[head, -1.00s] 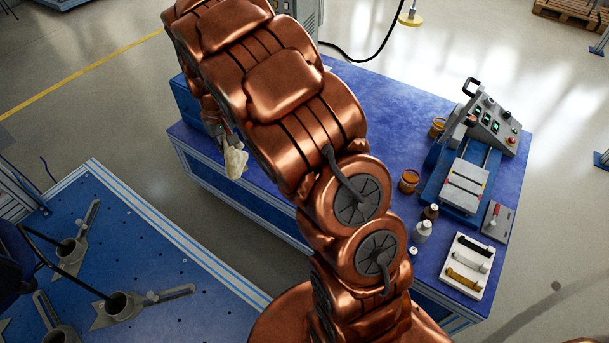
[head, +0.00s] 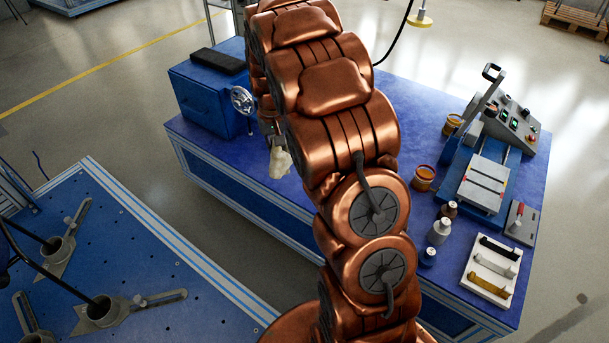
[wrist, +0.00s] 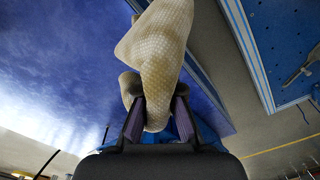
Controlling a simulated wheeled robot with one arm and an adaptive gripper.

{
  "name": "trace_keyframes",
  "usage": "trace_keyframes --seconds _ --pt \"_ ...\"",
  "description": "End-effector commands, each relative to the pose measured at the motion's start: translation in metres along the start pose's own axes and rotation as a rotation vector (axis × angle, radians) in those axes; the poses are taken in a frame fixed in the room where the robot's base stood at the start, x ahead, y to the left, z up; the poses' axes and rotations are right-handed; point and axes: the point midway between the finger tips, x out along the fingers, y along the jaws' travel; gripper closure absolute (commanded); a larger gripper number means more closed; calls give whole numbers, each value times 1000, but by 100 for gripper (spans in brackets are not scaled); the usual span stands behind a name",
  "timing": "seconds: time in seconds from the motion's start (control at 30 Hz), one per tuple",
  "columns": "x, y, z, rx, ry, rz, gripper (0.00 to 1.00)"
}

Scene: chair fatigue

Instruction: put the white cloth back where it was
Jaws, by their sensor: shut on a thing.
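The white cloth (head: 280,162) hangs from my gripper (head: 272,130) near the front edge of the blue table in the head view. My arm hides most of the gripper there. In the wrist view the cloth (wrist: 160,50) is bunched between the two fingers of my gripper (wrist: 160,118), which is shut on it. Its cream, textured fabric spreads out beyond the fingertips. I cannot tell from the views whether the cloth touches the table.
The blue table (head: 225,178) carries a blue box with a handwheel (head: 205,95) at left. At right are a machine with a control panel (head: 515,125), jars, bottles and a white tray (head: 476,281) holding three handled tools. Another blue table (head: 130,240) with metal fixtures stands at lower left.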

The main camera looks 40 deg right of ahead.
Motion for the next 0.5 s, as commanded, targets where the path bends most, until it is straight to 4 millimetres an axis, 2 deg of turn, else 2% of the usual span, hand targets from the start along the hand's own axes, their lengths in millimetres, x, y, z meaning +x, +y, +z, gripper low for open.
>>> trace_keyframes --seconds 0.03,0.5 --pt "14 7 -1 16 0 -1 100" --pt "76 67 -2 144 0 -1 100"
